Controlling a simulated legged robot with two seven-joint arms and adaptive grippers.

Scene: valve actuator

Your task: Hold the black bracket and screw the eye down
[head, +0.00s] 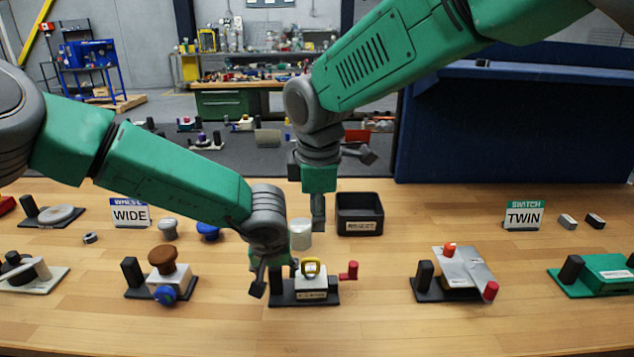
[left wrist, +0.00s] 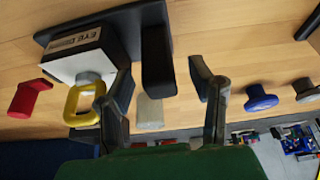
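The eye, a yellow ring (head: 311,267), stands on a white block (head: 312,284) on a dark base (head: 330,297). In the left wrist view the yellow eye (left wrist: 84,103) sits on a grey stem from the block (left wrist: 85,58) labelled EYE. The black bracket (left wrist: 157,62) is an upright post beside the block. My left gripper (head: 273,279) is open at the bracket; its fingers (left wrist: 165,95) lie either side of the post, with a gap on the right. My right gripper (head: 318,212) points down behind and above the eye; its finger opening is hidden.
A red-knobbed part (head: 349,271) is right of the block. A white cylinder (head: 300,236) and a black bin (head: 360,216) stand behind. Other stations stand left (head: 160,284) and right (head: 455,277). Bare table (head: 385,270) lies between the eye and right station.

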